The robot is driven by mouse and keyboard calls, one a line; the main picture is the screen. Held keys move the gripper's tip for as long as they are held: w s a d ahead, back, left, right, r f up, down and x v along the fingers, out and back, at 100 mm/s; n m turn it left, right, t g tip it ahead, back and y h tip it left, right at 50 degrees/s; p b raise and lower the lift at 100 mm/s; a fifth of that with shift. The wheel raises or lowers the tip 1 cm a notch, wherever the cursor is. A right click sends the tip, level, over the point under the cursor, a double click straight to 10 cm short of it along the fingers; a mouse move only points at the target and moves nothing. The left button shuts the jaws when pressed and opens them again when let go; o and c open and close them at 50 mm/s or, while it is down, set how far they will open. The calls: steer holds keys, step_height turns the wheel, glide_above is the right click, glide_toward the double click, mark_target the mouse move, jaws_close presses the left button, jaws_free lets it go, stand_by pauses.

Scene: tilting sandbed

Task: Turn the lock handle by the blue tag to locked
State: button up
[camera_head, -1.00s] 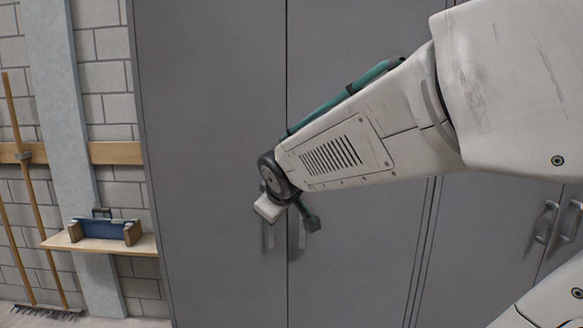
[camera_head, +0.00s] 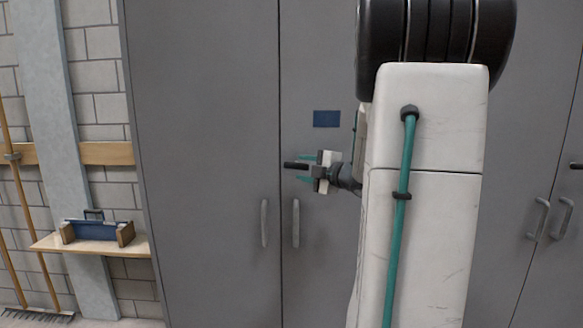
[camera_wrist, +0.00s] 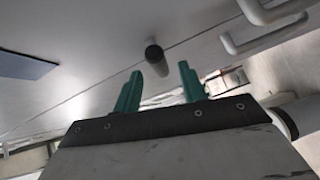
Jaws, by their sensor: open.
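The blue tag (camera_head: 327,118) is a flat dark-blue rectangle on the grey cabinet door, and it also shows at the left of the wrist view (camera_wrist: 25,65). The lock handle (camera_head: 291,165) is a short black lever below the tag, lying about level in the head view. My gripper (camera_head: 301,168) is at the handle with its green fingers open, one above and one below it in the picture. In the wrist view the dark, rounded handle (camera_wrist: 155,57) shows between and beyond the fingertips (camera_wrist: 158,76). Contact cannot be made out. The handle's right part is hidden by my gripper.
Two grey pull handles (camera_head: 296,222) (camera_head: 264,222) hang below on the neighbouring doors. More pull handles (camera_head: 538,218) are at the right.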

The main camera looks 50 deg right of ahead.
mark_target(298, 166)
steer(key=shift+w+d+f, duration=0.15)
steer(key=shift+w, duration=2.05)
jaws_close()
steer(key=shift+n+g, duration=0.5)
steer(key=shift+g, duration=0.1)
jaws_free()
steer(key=shift+s, duration=0.1)
steer(key=s+r, duration=0.1)
steer(key=s, duration=0.6)
steer(key=shift+s+a, duration=0.35)
